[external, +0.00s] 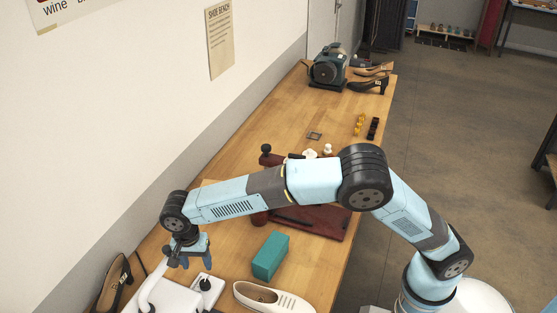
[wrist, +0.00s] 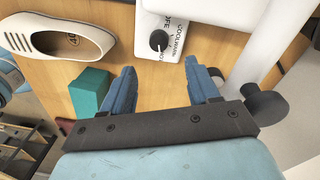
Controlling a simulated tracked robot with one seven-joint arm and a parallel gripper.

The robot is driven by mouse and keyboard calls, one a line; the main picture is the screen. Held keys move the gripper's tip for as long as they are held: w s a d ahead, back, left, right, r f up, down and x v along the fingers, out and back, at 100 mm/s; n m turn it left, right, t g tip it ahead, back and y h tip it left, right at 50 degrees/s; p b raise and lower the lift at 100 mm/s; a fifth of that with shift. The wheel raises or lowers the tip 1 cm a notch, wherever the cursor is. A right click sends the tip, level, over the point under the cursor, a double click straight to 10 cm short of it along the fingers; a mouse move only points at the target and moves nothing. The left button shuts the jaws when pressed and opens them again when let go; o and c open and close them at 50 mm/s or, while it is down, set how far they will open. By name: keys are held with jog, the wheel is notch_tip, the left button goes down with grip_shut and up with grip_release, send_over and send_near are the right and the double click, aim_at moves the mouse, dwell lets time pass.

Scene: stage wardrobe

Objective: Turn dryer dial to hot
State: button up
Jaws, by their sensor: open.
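The dryer dial is a black round knob (wrist: 159,40) on a white panel (wrist: 178,17) with dark lettering, only partly readable. A pale mark shows on the knob's lower side; I cannot tell its exact setting. In the external view the dial (external: 205,284) sits on a small white plate beside the white dryer (external: 168,296), at the near end of the bench. My gripper (wrist: 160,66) is open and empty. In the wrist view the knob lies just beyond the gap between the fingertips, apart from both. In the external view my gripper (external: 191,259) hangs above the dryer area.
A teal block (external: 270,255) and a white slotted shoe (external: 272,299) lie right of the dial. A dark shoe (external: 115,284) stands left, near the wall. A dark red board (external: 325,222) lies farther back. A dark teal machine (external: 328,68) stands at the bench's far end.

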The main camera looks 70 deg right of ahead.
jog(key=shift+w+r, duration=0.1)
jog(key=shift+r, duration=1.9)
jog(key=shift+r, duration=0.1)
